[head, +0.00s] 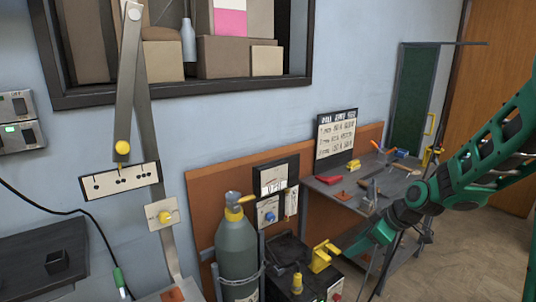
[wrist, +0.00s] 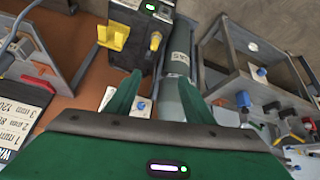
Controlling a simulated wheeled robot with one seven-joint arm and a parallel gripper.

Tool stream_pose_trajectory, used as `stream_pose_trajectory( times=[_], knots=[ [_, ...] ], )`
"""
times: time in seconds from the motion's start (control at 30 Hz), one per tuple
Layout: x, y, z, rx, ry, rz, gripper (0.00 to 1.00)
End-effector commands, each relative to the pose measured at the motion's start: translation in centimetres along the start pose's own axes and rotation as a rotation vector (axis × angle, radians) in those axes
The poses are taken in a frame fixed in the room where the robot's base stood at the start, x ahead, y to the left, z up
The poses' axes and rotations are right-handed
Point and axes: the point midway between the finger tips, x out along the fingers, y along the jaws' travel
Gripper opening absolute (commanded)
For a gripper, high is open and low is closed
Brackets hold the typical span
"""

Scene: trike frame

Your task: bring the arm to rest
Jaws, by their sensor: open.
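My green arm (head: 490,150) reaches in from the right in the head view. My gripper (head: 347,252) is at its lower left end, close to the right of a yellow handle (head: 321,256) on a dark machine. I cannot tell from the head view whether they touch. In the wrist view my gripper (wrist: 160,82) shows two green fingers spread apart, with nothing held between them. Beyond the fingers are a grey cylinder (wrist: 178,65) with lettering and a yellow block (wrist: 112,37), apart from the fingertips in the picture.
A grey gas cylinder (head: 237,250) with a yellow-topped valve stands left of the machine. A workbench (head: 350,188) with tools stands behind my gripper. A jointed grey bar (head: 130,80) hangs at the left wall. Open floor (head: 470,250) shows at the right.

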Motion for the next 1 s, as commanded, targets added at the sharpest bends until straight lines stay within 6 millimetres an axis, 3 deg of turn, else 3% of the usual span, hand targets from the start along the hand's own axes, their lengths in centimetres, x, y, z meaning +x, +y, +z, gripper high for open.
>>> stream_pose_trajectory(
  times=[0.03, 0.27, 0.47, 0.6, 0.8, 1.0],
  knots=[
    [-1.9, -0.1, 1.2, 0.055, -0.041, 0.018, 0.48],
    [-9.8, -2.0, 8.2, 0.385, -0.234, 0.102, 0.48],
    [-16.4, -5.5, 14.0, 0.718, -0.364, 0.190, 0.48],
    [-20.6, -8.8, 17.9, 0.967, -0.434, 0.252, 0.48],
    [-24.4, -13.4, 21.6, 1.258, -0.494, 0.312, 0.48],
    [-25.7, -15.4, 23.0, 1.381, -0.517, 0.334, 0.48]
  ],
)
